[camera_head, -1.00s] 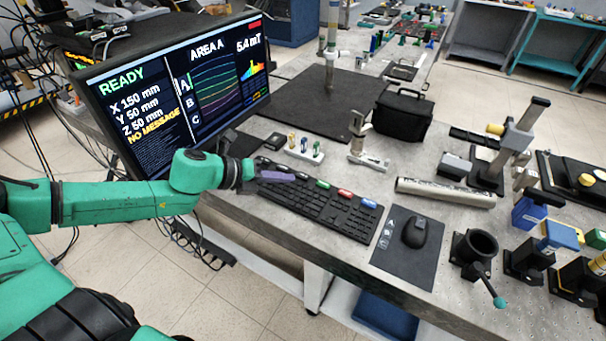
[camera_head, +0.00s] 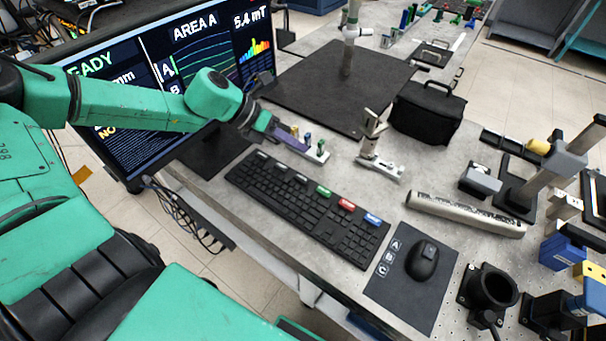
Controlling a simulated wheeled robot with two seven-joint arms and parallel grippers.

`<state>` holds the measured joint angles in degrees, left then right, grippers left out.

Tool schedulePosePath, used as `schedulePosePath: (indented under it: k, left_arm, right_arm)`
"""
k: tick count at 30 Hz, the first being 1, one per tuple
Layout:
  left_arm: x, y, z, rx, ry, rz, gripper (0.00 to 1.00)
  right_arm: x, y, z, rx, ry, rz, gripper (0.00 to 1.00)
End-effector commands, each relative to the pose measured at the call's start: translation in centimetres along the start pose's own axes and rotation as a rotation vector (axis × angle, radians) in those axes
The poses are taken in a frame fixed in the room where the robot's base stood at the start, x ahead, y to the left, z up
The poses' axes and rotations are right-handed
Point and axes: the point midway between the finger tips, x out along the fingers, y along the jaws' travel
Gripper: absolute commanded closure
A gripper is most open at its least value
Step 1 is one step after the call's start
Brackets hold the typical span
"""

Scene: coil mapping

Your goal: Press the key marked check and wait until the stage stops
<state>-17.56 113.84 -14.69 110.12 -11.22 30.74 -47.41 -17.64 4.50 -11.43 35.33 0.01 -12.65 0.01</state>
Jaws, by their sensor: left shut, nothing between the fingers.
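The black keyboard (camera_head: 300,213) lies on the grey bench, with a row of raised coloured keys along its far edge. Among them are a green key (camera_head: 323,190), a red key (camera_head: 346,204) and a blue key (camera_head: 372,219); their markings are too small to read. My left gripper (camera_head: 293,142) is shut and empty, beyond the keyboard's far left corner and apart from the keys. The monitor (camera_head: 262,88) shows AREA A and 5.4 mT; my left arm covers part of its status text. My right gripper is out of view.
A small white rack (camera_head: 318,158) stands close to my left gripper's tips. A black mouse (camera_head: 422,260) lies on a dark pad (camera_head: 408,293) right of the keyboard. A black bag (camera_head: 428,112), a metal stand (camera_head: 378,150) and a silver bar (camera_head: 465,213) stand farther back.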

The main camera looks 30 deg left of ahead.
Motion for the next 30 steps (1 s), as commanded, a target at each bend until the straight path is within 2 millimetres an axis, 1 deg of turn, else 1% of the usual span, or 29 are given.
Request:
schedulePosePath:
  k: [2,5,12,16,18,21,24,30]
  left_arm:
    - [0.3,0.2,-0.2,-0.001,0.0,0.0,1.0]
    - [0.9,0.6,-0.7,-0.002,0.001,0.0,1.0]
    - [3.3,2.4,-2.5,-0.003,0.001,-0.001,1.0]
    - [4.7,3.4,-3.5,-0.003,0.0,0.0,1.0]
    - [5.5,4.0,-4.0,-0.001,-0.001,0.0,1.0]
    - [6.1,4.4,-4.4,0.0,-0.001,0.0,1.0]
    - [6.3,4.5,-4.5,-0.001,-0.001,-0.001,1.0]
    - [6.1,4.4,-4.5,-0.002,-0.001,-0.001,1.0]
  right_arm:
    - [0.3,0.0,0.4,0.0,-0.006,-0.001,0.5]
    - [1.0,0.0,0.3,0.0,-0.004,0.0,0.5]
    - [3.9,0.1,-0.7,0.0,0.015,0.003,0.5]
    - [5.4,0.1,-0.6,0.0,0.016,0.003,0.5]
    - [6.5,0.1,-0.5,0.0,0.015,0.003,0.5]
    - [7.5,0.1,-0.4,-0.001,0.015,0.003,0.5]
    - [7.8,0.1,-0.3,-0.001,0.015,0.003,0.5]
    - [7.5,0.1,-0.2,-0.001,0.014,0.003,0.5]
